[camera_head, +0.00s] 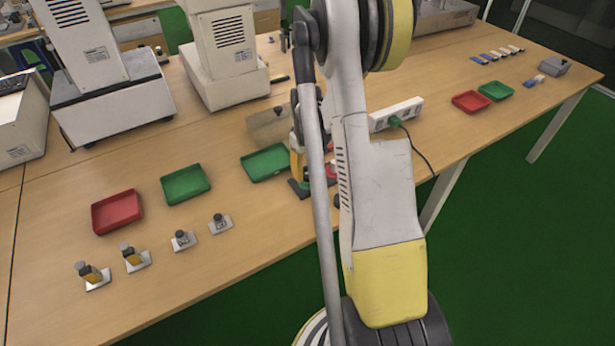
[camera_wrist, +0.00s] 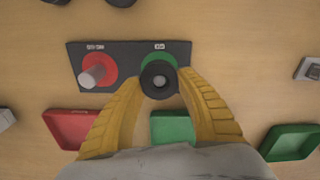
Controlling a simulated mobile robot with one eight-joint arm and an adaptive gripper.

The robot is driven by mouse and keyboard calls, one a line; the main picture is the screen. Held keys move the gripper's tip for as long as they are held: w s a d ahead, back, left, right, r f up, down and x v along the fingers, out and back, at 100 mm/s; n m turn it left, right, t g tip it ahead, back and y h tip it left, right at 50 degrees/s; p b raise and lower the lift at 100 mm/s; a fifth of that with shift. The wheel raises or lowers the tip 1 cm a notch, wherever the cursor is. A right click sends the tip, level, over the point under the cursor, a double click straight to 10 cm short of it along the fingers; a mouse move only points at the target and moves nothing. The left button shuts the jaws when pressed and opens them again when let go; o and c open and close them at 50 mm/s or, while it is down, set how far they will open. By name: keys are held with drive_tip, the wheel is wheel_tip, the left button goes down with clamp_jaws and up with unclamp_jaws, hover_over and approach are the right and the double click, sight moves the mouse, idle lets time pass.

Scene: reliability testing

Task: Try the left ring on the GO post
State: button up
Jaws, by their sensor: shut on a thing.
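A dark gauge plate (camera_wrist: 126,58) lies on the table in the wrist view. It has a green GO disc (camera_wrist: 178,59) and a red NO-GO disc (camera_wrist: 101,57) with a bare pale post (camera_wrist: 94,75). My gripper (camera_wrist: 160,78) is shut on a dark ring (camera_wrist: 148,71), which is over the GO disc. A grey spot shows in the ring's hole; I cannot tell whether the ring is around the GO post or above it. In the head view my arm hides most of the plate (camera_head: 298,187) and the ring; a yellow finger (camera_head: 297,160) shows beside it.
Two dark rounded things (camera_wrist: 120,2) are cut off at the wrist view's top edge. A red tray (camera_wrist: 66,122) and green trays (camera_wrist: 290,142) lie beyond the plate. In the head view, small parts (camera_head: 182,240) stand front left, and a power strip (camera_head: 397,113) lies right of my arm.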

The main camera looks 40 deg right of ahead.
sight(307, 172)
drive_tip(key=shift+r+p, duration=1.25)
drive_tip(key=shift+r, duration=1)
